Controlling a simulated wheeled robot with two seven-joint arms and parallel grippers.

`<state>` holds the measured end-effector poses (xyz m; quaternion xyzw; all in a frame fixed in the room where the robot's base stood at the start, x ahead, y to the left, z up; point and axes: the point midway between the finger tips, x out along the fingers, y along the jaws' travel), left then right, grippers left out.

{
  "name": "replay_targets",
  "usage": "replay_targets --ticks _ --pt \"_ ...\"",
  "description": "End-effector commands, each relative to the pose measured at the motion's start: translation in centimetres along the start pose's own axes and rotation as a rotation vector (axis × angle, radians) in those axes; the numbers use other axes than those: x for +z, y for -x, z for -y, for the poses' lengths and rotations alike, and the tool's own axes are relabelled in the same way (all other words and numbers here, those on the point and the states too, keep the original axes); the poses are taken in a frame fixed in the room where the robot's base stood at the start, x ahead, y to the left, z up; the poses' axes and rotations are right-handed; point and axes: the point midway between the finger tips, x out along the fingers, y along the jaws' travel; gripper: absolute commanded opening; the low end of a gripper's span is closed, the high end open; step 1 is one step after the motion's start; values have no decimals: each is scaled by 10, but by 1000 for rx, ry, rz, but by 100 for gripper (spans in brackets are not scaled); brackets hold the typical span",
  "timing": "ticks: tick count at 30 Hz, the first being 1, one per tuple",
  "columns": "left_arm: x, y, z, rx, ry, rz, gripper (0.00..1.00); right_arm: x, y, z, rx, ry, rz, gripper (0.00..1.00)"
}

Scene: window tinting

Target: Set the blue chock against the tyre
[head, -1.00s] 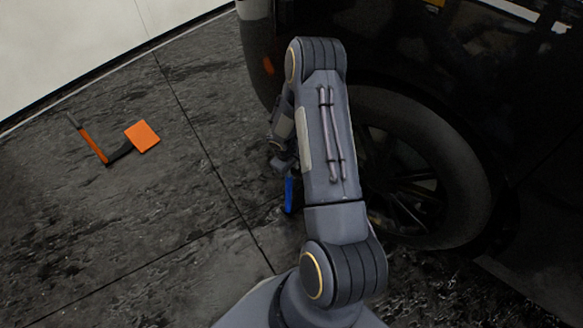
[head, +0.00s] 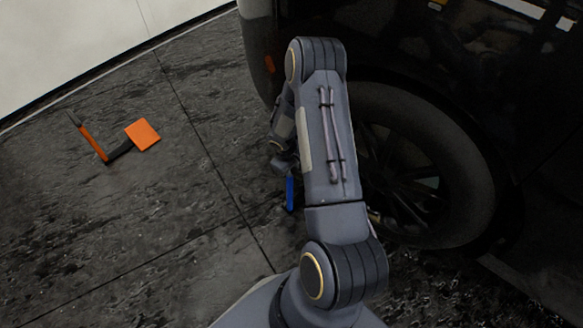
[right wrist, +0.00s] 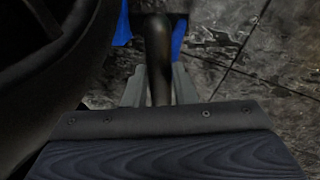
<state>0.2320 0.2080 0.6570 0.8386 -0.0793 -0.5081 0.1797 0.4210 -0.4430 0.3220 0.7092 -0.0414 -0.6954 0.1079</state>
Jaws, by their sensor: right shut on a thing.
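The blue chock (head: 290,193) shows as a narrow blue strip beside my right forearm in the head view, left of the tyre (head: 452,150). My right gripper (head: 284,163) is just above it, partly hidden by my own arm. In the right wrist view the two fingers (right wrist: 158,85) are shut on a dark rounded bar, with blue parts of the chock (right wrist: 179,38) showing on both sides beyond it. The tyre (right wrist: 70,75) fills the left of that view. Whether the chock touches the tyre or floor is hidden. My left gripper is not in view.
The dark car body (head: 420,50) overhangs the wheel at the upper right. An orange-and-black angled tool (head: 142,135) lies on the dark tiled floor (head: 130,215) at left. A pale wall (head: 70,45) stands at the upper left. Floor between tool and arm is clear.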

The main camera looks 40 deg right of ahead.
Motion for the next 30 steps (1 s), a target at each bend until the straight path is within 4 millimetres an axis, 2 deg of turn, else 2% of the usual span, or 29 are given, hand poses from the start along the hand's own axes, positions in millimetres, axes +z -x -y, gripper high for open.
replay_targets --ticks 1,5,6,12,20,23,30 --pt "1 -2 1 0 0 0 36 7 -7 -6 9 -8 14 0" --pt "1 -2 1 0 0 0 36 6 -7 -6 10 -8 13 0" --pt "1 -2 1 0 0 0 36 6 -7 -6 10 -8 13 27" --pt "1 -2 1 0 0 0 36 5 -6 -5 7 -6 10 50" --pt "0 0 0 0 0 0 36 4 -3 -2 2 -4 9 50" --pt "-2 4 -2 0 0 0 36 4 8 -3 3 -4 7 50" --pt "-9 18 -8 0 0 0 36 4 50 -5 5 -5 7 50"
